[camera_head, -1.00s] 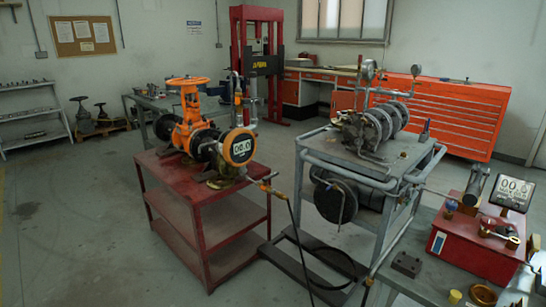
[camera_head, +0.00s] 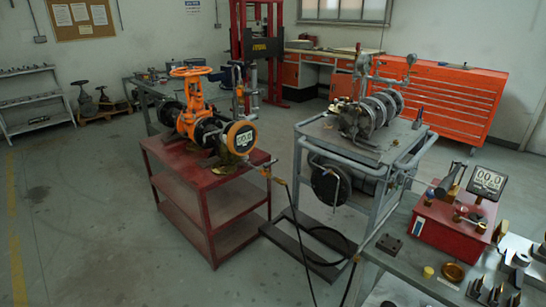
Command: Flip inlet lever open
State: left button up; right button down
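The orange gate valve (camera_head: 192,112) with its orange handwheel (camera_head: 191,71) is mounted on the red cart (camera_head: 205,178). A small brass inlet fitting (camera_head: 266,168) joins the black hose (camera_head: 301,240) at the cart's right edge. The inlet lever is too small to make out surely there, and I cannot tell its position. Neither of my grippers is in view.
A grey cart (camera_head: 392,150) carrying metal machinery stands right of the red cart. A red test box (camera_head: 449,222) with a display (camera_head: 488,183) sits on the bench (camera_head: 400,262) at the near right. The hose hangs down to the floor between. Open floor lies at the left and front.

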aim_at(266, 166)
jog(key=i+j+z, duration=0.1)
jog(key=i+j, duration=0.25)
jog(key=i+j+z, duration=0.1)
jog(key=i+j, duration=0.6)
jog(key=i+j+z, duration=0.15)
jog(key=i+j, duration=0.15)
jog(key=i+j+z, duration=0.1)
jog(key=i+j, duration=0.2)
jog(key=j, duration=0.2)
jog(key=i+j+z, duration=0.1)
jog(key=i+j, duration=0.2)
jog(key=j, duration=0.15)
jog(key=i+j+z, duration=0.1)
jog(key=i+j, duration=0.2)
jog(key=j, duration=0.15)
